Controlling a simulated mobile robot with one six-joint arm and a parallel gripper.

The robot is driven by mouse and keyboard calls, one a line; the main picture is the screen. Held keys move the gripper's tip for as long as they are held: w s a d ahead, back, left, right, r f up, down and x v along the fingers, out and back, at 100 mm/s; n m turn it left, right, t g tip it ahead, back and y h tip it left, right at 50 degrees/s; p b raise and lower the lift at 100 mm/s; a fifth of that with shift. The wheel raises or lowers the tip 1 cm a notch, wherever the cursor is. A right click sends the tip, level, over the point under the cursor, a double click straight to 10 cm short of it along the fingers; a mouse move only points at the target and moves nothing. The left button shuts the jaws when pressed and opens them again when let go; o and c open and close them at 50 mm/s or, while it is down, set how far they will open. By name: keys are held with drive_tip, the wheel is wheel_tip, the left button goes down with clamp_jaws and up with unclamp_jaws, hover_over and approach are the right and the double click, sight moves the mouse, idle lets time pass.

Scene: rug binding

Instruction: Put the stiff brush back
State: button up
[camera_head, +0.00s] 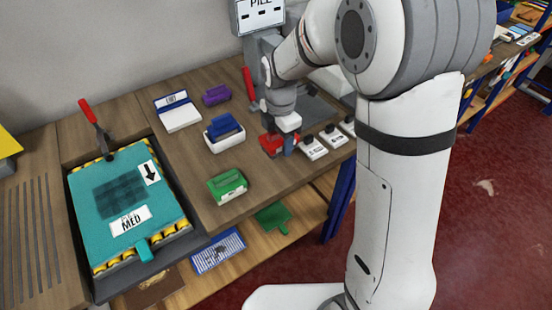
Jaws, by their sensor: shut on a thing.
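My gripper (284,138) points down at the right part of the wooden bench, shut on a red block-like thing (270,144). The arm partly hides this thing, and I cannot tell whether it rests on the bench. Its label and bristles do not show, so I cannot tell whether it is the stiff brush. Other brush-like blocks lie to the left: a purple one (216,95), a blue one (224,127) in a white holder (226,144), and a green one (227,185) near the front edge.
A teal piece marked MED (108,190) lies in a dark tray at left, with a red-handled tool (88,112) behind it. A white block with a blue top (178,113) stands behind. Small white switch boxes (314,149) stand right of my gripper. A green dustpan-like thing (272,217) is on the lower shelf.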

sight(278, 165)
wheel_tip(278, 165, down, 4)
drive_tip(key=shift+a+r, duration=0.15)
drive_tip(key=shift+r, duration=0.1)
drive_tip(key=shift+f, duration=1.8)
drive_tip(key=shift+s, duration=0.1)
drive_tip(key=shift+f, duration=0.2)
drive_tip(key=o, duration=1)
drive_tip(key=shift+o, duration=0.2)
drive_tip(key=shift+r, duration=0.1)
